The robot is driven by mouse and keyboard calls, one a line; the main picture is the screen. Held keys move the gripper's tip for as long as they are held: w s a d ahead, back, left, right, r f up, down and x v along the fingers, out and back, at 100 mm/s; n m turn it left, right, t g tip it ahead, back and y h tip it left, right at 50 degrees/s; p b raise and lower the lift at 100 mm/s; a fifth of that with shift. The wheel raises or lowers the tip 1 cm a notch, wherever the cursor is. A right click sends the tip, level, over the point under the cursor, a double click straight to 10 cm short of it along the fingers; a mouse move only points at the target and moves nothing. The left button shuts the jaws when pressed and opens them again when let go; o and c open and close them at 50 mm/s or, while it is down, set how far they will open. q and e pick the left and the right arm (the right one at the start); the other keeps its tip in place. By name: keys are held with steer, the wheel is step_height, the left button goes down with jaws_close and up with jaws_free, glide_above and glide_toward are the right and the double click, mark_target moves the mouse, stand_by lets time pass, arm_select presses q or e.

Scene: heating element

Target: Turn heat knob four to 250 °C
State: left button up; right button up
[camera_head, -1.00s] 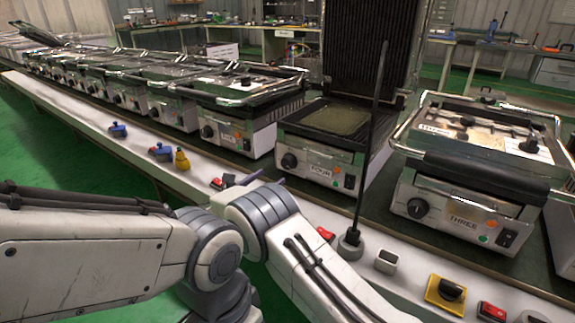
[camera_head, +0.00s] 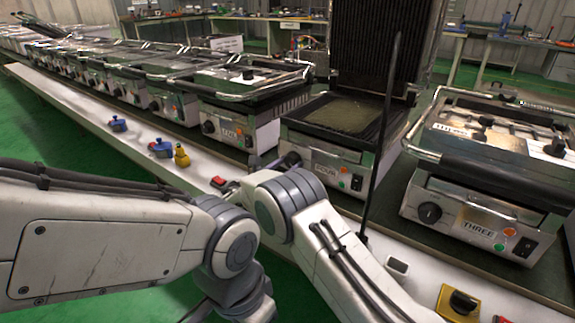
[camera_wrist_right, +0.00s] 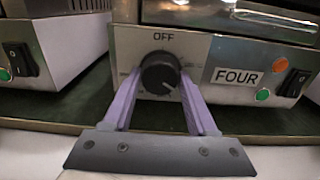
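Heat knob four (camera_wrist_right: 160,72) is a round black knob under the word OFF on the front panel of the grill labelled FOUR (camera_wrist_right: 237,76). In the head view this grill (camera_head: 325,158) stands with its lid raised, and the knob (camera_head: 292,160) is at the left of its panel. My right gripper (camera_wrist_right: 161,82) has its purple fingers apart, one on each side of the knob and very close to it; I cannot tell whether they touch. In the head view the right gripper (camera_head: 268,164) is mostly hidden behind my arm. My left gripper is not in view.
Grill THREE (camera_head: 480,205) stands to the right, and a row of closed grills (camera_head: 235,90) runs to the left. A thin dark rod (camera_head: 382,130) stands upright in front of grill FOUR. Blue, yellow and red parts lie along the white bench edge (camera_head: 88,118).

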steer(key=c, duration=0.4)
steer(key=shift+c, duration=0.2)
steer(key=shift+f+m, duration=0.1)
steer(key=shift+m, duration=0.2)
steer(key=shift+f+m+b, duration=0.1)
steer(key=shift+m+b, duration=0.8)
steer(key=shift+b, duration=0.05)
steer(key=m+b, duration=0.3)
steer(key=m, duration=0.1)
steer(key=shift+f+b, duration=0.1)
steer(key=shift+b, duration=0.25)
steer(key=m+b, duration=0.9)
steer(key=b, duration=0.1)
steer(key=shift+a+m+b, duration=0.15)
steer(key=shift+m+b, duration=0.2)
steer(key=shift+m, duration=0.05)
steer(key=shift+r+m+b, duration=0.2)
steer(key=shift+m+b, duration=0.6)
steer(key=shift+b, duration=0.15)
